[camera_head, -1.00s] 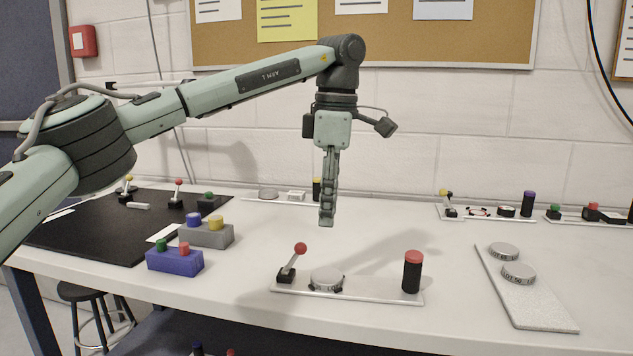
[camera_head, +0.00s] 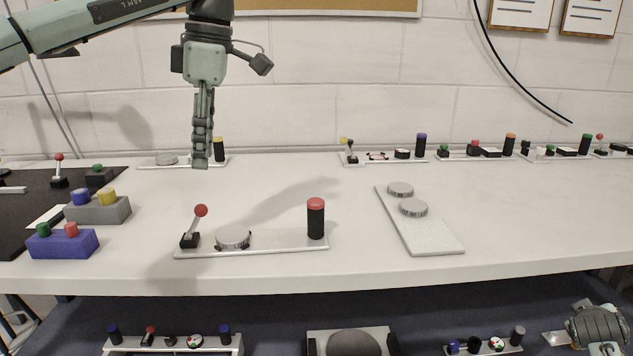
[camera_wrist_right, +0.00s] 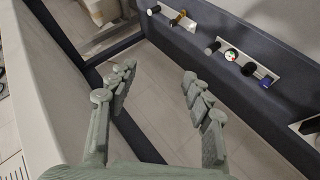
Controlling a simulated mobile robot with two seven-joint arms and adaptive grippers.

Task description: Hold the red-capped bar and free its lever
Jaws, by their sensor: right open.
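The red-capped bar (camera_head: 316,222) is a black upright cylinder at the right end of a thin pale plate (camera_head: 278,244) on the bench. The lever (camera_head: 194,226), with a red ball on a tilted silver stem and black base, stands at the plate's left end. A silver round dial (camera_head: 233,237) sits between them. My left gripper (camera_head: 200,164) points down behind and above the lever, apart from it. Its fingers show edge-on, so its opening cannot be told. My right gripper (camera_wrist_right: 158,75) is open and empty in the right wrist view, with floor behind it.
A grey slab (camera_head: 432,236) with two silver discs lies right of the plate. Blue (camera_head: 64,244) and grey (camera_head: 98,210) button boxes stand to its left. Other fixtures line the wall and a lower shelf (camera_head: 270,318). Bench space right of the slab is clear.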

